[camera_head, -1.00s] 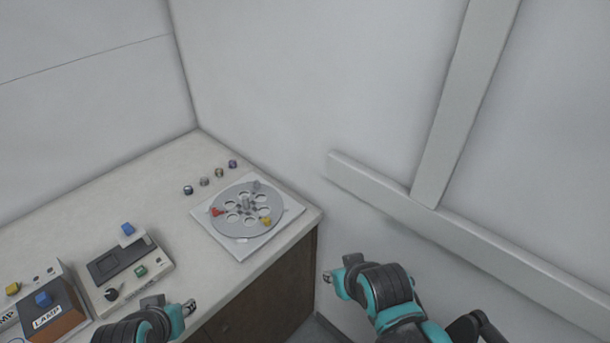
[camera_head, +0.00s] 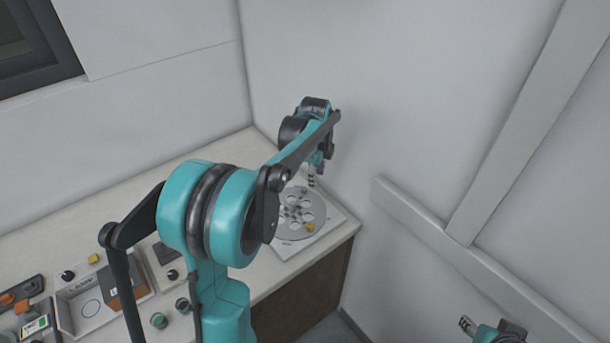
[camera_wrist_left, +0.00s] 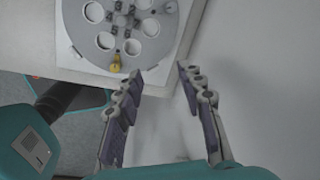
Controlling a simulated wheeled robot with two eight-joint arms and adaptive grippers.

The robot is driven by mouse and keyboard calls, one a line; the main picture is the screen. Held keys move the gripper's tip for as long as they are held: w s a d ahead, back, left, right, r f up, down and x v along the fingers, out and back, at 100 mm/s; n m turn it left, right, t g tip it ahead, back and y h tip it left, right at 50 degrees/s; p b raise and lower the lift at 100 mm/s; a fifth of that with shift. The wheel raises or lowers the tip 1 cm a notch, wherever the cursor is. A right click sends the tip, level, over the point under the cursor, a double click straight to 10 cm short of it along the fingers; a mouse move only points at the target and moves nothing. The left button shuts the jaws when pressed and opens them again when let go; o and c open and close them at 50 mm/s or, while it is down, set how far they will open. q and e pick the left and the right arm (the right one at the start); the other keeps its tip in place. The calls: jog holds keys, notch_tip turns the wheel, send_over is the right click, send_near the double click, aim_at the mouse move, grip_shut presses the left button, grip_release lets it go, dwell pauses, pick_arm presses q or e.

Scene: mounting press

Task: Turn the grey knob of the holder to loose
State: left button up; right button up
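The holder is a round grey disc (camera_head: 290,228) with several round holes on a white square plate (camera_head: 330,229), at the counter's far right corner. In the left wrist view the disc (camera_wrist_left: 75,22) is cut off at the top. A yellow knob (camera_head: 309,227) sits at its rim. My left gripper (camera_head: 312,176) is above the disc's far right side. Its fingers (camera_wrist_left: 160,72) are open and empty. My right gripper (camera_head: 466,325) is low right; its opening is unclear.
My left arm covers part of the counter and the disc's left side. A wall with a raised rail (camera_head: 420,222) stands close right of the holder. A tray box (camera_head: 88,309) and other devices with knobs are at the left.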

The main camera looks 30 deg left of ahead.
aim_at(304, 188)
pick_arm(q)
jog(key=w+a+f+m+p, duration=0.1)
jog(key=w+a+f+m, duration=0.1)
jog(key=w+a+f+m+g+p, duration=0.1)
jog(key=a+m, duration=0.1)
jog(key=a, duration=0.1)
jog(key=w+a+f+m+g+p, duration=0.1)
jog(key=w+a+f+m, duration=0.1)
jog(key=shift+w+a+f, duration=0.3)
jog(key=shift+a, duration=0.05)
jog(key=shift+m, duration=0.3)
notch_tip(304, 188, down, 7)
jog(key=shift+a+f+b, duration=0.1)
jog(key=shift+b, duration=0.55)
jog(key=shift+f, duration=0.4)
pick_arm(e)
notch_tip(304, 188, up, 3)
jog(key=shift+f, duration=0.15)
pick_arm(q)
jog(key=shift+c, duration=0.2)
grip_shut()
